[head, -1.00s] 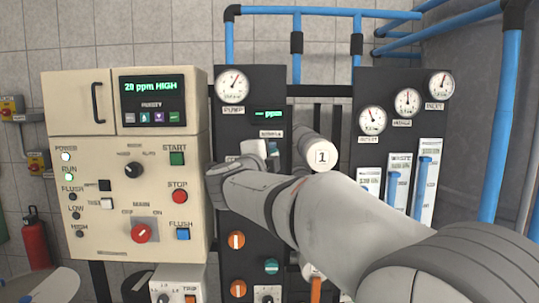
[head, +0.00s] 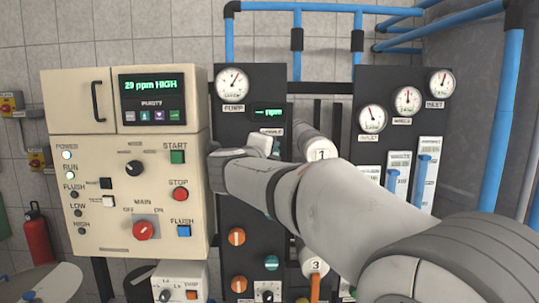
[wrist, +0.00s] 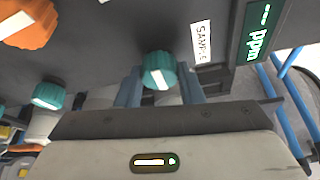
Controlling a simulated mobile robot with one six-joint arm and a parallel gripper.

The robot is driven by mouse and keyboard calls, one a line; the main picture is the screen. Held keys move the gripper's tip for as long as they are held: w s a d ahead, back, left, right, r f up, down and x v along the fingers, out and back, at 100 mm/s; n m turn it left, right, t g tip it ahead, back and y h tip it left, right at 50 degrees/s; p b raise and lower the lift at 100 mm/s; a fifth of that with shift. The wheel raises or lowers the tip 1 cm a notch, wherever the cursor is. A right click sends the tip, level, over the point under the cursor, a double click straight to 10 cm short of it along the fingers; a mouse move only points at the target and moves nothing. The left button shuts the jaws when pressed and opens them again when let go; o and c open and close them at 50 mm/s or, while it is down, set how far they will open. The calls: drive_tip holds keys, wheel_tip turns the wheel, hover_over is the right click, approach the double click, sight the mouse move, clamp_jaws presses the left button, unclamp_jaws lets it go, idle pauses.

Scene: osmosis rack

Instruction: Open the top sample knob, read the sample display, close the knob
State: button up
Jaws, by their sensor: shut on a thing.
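The top sample knob (wrist: 158,70) is teal with a white stripe and sits beside the SAMPLE label (wrist: 201,42) on the dark panel. In the wrist view my gripper (wrist: 160,88) has one finger on each side of it and is shut on it. The sample display (wrist: 262,30) shows green dashes and "ppm", no number. It also shows in the head view (head: 269,113), above my wrist.
A second teal knob (wrist: 48,95) and an orange knob (wrist: 28,22) are on the same panel. The cream control box (head: 85,155) stands left of my wrist; its purity display (head: 155,85) reads 29 ppm HIGH. Blue pipes (head: 510,110) run at the right.

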drive_tip(key=shift+f, duration=0.1)
drive_tip(key=o, duration=1)
drive_tip(key=shift+s, duration=0.1)
drive_tip(key=b+v, duration=0.1)
drive_tip(key=v, duration=0.6)
drive_tip(key=shift+s, duration=0.3)
drive_tip(key=shift+a, duration=0.15)
